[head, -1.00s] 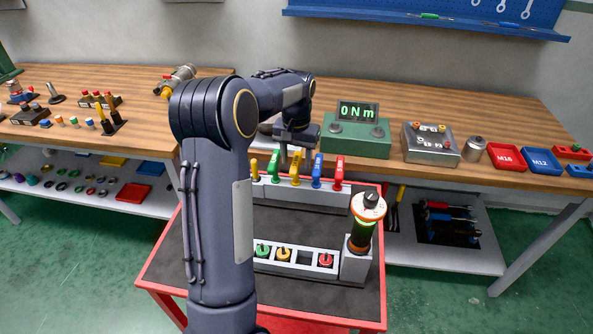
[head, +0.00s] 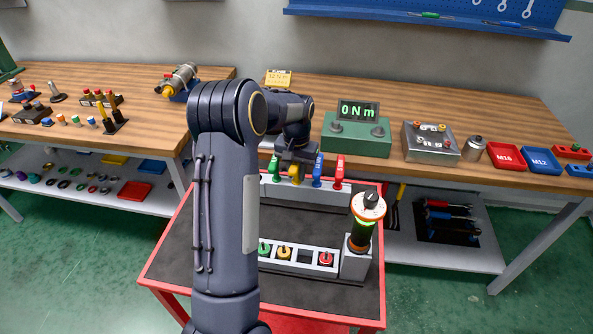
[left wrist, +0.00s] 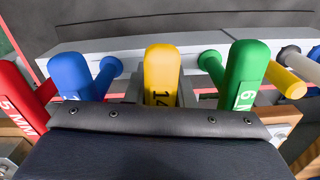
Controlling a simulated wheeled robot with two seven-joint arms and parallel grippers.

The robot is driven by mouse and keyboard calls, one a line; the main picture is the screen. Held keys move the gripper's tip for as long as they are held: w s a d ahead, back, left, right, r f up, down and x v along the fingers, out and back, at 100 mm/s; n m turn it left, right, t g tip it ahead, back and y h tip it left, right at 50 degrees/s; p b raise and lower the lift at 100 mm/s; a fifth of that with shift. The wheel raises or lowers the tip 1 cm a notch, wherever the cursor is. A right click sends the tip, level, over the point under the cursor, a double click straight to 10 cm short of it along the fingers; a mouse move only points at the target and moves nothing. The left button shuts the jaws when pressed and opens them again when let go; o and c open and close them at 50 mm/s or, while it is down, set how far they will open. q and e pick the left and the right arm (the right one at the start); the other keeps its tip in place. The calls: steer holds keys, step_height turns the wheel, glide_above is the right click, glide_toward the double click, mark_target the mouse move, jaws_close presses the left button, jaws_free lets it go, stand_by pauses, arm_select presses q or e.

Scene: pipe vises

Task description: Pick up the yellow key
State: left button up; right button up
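The yellow key (left wrist: 162,72) stands in the middle of the left wrist view, its label showing 14. In the head view only a small part of the yellow key (head: 296,176) shows below my left gripper (head: 297,164). My left gripper is over it; grey finger-like parts flank the yellow handle in the left wrist view, apart from each other, so it looks open. Contact with the handle cannot be made out. A green key (left wrist: 246,75) and a blue key (left wrist: 72,76) stand on either side. My right gripper is not in view.
A red key (head: 339,172) stands farther along the grey rack (head: 310,194). A lower holder (head: 318,266) carries several coloured plugs, beside a post with a black-and-orange knob (head: 368,204). The green torque display box (head: 356,136) stands behind on the bench.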

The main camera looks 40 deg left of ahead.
arm_select(q)
jaws_close()
step_height(320, 180, up, 10)
steer(key=shift+r, duration=0.1)
stand_by(1.6)
